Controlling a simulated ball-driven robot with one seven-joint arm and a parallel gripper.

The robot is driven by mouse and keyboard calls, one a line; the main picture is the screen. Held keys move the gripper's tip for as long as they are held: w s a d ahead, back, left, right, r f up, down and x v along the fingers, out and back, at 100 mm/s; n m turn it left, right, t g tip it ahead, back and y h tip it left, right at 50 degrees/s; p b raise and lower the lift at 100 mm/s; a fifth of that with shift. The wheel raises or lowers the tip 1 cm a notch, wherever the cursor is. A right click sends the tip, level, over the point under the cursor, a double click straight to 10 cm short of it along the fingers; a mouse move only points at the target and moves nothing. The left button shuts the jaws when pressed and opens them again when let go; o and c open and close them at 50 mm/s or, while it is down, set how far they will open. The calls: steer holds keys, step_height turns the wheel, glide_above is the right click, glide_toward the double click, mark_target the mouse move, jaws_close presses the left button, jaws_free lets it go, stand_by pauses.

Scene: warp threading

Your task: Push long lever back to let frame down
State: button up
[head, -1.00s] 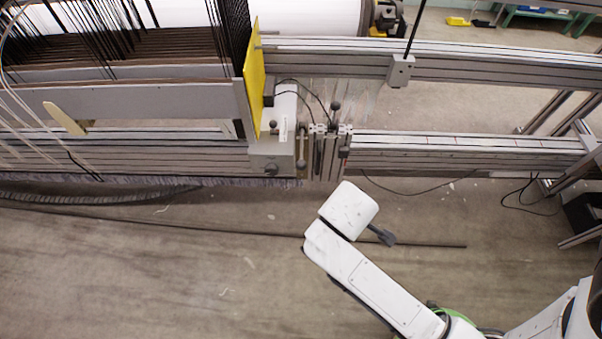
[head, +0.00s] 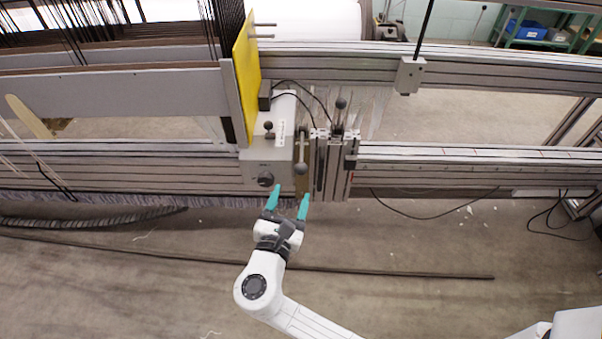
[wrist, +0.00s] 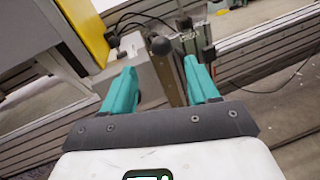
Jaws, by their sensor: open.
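A lever with a dark ball knob (head: 301,168) stands at the front of the machine, right of the grey control box (head: 258,172). The knob also shows in the wrist view (wrist: 161,46), between and beyond the fingers. I take this as the long lever; a second ball knob (head: 340,103) stands farther back. My gripper (head: 290,194) is open and empty just in front of the box and lever, its teal fingers pointing at the machine. It shows no clear contact with the lever. The grey frame (head: 140,92) with a yellow end plate (head: 245,75) is at the left.
Metal rails (head: 450,155) run right from the lever block. Black cables (head: 425,216) hang below them. A small knob (head: 265,179) sits on the box front near my left finger. The floor in front is open, with a dark strip (head: 400,271) lying across it.

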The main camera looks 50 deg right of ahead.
mark_target(300, 173)
steer(key=b+x, duration=0.2)
steer(key=x, duration=0.7)
steer(key=shift+w+d, duration=0.1)
steer(key=shift+d, duration=0.25)
jaws_close()
